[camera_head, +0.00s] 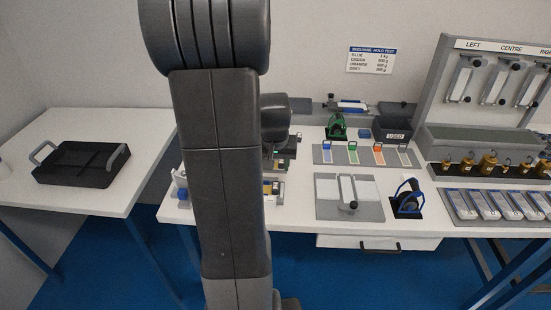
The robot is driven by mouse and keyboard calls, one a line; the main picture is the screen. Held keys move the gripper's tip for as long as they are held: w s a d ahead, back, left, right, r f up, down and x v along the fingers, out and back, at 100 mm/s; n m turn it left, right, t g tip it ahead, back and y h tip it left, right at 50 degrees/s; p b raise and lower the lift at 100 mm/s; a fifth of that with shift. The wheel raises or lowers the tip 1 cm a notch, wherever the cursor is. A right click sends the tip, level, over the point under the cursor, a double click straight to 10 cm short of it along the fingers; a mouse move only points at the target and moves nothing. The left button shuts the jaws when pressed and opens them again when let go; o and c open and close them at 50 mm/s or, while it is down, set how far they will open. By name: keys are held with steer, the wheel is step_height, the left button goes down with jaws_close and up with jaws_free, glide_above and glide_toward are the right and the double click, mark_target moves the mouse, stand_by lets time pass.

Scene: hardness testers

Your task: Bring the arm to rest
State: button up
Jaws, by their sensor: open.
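My own arm (222,170) stands upright as a thick dark column left of the middle of the head view, close to the camera. Its dark wrist part (275,125) shows just right of this column, over the left part of the main table. My gripper (283,158) is small and partly hidden below the wrist. It is open, and I see nothing held in it. I cannot make out whether it touches anything on the table behind it.
A black tray (82,163) with grey handles lies on the left table (60,122). The main table (300,222) holds a mat with coloured pieces (366,154), a grey plate (350,207), a dark USED box (392,130), brass weights (487,165) and a LEFT/CENTRE/RIGHT rack (440,90).

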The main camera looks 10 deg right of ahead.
mark_target(276, 185)
steer(key=shift+v, duration=1.2)
steer(key=x, duration=1.4)
steer(key=shift+r, duration=0.1)
steer(key=shift+r, duration=0.1)
